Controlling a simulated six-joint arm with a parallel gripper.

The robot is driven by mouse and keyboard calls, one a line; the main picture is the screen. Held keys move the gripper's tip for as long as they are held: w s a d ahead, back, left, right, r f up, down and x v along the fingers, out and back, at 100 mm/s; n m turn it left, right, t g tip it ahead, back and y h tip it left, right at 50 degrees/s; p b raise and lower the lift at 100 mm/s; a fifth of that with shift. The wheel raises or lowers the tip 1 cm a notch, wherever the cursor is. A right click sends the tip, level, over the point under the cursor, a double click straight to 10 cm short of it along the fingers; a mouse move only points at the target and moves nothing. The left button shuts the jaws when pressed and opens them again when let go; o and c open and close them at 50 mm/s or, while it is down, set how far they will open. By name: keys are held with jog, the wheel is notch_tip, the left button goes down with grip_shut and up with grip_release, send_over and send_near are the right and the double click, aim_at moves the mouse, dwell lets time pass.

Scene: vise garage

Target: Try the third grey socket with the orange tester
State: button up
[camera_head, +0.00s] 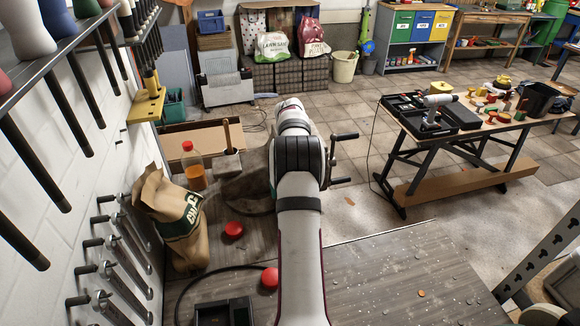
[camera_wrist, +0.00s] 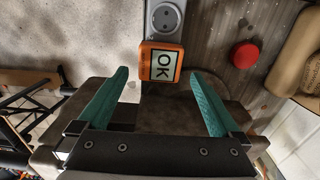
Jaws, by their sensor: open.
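In the wrist view, a grey socket (camera_wrist: 165,16) shows on a light strip at the top, one round outlet visible. The orange tester (camera_wrist: 161,63) sits over the strip just below that outlet. Its display reads "OK" and is turned sideways. My gripper (camera_wrist: 160,73) is open, with one teal finger on each side of the tester and a visible gap on both sides. Whatever lies under the tester is hidden, and so are the other sockets. In the head view, my arm hides the gripper, tester and sockets.
A red round piece (camera_wrist: 245,55) lies right of the tester; red pieces (camera_head: 233,230) also show in the head view. A paper bag (camera_head: 170,225) and an orange bottle (camera_head: 194,167) stand left of my arm. A black box (camera_head: 222,313) with a cable is in front.

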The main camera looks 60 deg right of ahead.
notch_tip(320, 180, up, 10)
dwell(0.3)
jog(key=w+a+r+m+g+y, duration=0.1)
jog(key=a+m, duration=0.1)
jog(key=a, duration=0.6)
jog(key=w+a+r+m+y, duration=0.1)
jog(key=a+r, duration=0.1)
jog(key=a, duration=0.5)
jog(key=s+a+n, duration=0.2)
jog(key=s+a, duration=0.3)
jog(key=a, duration=0.6)
jog(key=s+a+f+n, duration=0.1)
jog(key=s+a+n, duration=0.1)
jog(key=s+a, duration=0.4)
jog(key=s+a+n, duration=0.2)
jog(key=s+a, duration=0.4)
jog(key=a, duration=1)
jog(key=shift+s+a+f+n+t, duration=0.2)
jog(key=shift+f+n+t, duration=0.1)
jog(key=shift+t, duration=0.1)
